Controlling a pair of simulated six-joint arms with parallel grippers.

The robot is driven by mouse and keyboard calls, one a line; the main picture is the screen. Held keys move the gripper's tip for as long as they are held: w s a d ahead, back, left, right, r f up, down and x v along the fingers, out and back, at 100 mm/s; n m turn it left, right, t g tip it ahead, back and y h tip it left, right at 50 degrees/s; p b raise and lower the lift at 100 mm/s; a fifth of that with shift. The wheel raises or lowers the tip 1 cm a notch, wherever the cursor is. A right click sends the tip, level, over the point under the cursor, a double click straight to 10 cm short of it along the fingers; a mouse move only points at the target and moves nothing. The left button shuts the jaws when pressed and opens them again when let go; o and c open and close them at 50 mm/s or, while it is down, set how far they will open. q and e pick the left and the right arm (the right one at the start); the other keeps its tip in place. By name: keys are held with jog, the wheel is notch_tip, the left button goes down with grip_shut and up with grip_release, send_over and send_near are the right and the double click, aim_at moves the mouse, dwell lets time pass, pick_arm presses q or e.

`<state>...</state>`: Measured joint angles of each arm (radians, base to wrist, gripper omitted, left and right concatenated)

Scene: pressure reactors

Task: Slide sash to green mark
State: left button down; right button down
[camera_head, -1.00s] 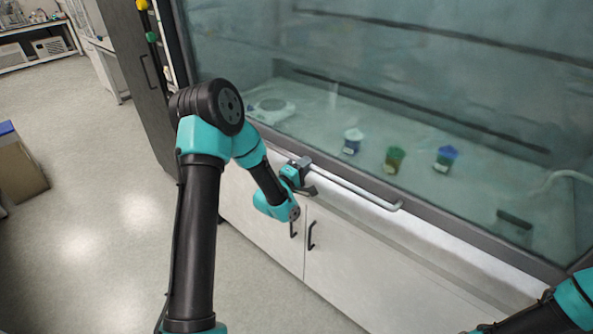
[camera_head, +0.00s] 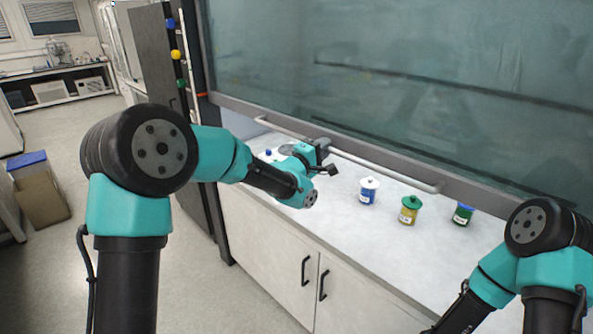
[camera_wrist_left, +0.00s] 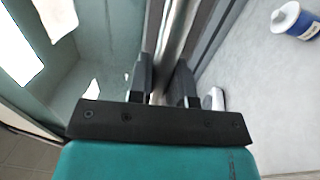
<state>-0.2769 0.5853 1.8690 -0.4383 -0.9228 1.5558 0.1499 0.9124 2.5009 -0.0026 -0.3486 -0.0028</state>
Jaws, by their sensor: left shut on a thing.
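The glass sash (camera_head: 400,60) of the fume hood is raised. Its grey bottom rail (camera_head: 470,182) hangs clear above the white worktop. My left gripper (camera_head: 325,152) is shut on the long metal handle bar (camera_head: 385,170) along that rail. In the left wrist view the bar (camera_wrist_left: 175,35) runs between the two fingers (camera_wrist_left: 163,85). A small orange-red mark (camera_head: 201,95) is on the left post, near the rail's left end. A green round knob (camera_head: 181,83) is farther left; I see no clear green mark on the post. My right gripper is out of view.
A white-and-blue jar (camera_head: 368,191), a yellow jar with a green lid (camera_head: 410,210) and a green jar with a blue lid (camera_head: 463,214) stand on the worktop (camera_head: 345,205). My right arm is at lower right. Closed cabinet doors (camera_head: 290,262) are below.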

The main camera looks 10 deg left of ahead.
pick_arm(q)
notch_tip(320, 180, up, 12)
jog(key=shift+f, duration=0.15)
jog(key=c, duration=1.1)
grip_release()
jog(key=shift+o, duration=0.2)
jog(key=shift+s+f, duration=0.1)
jog(key=v, duration=1.7)
jog(key=shift+a+f, duration=0.1)
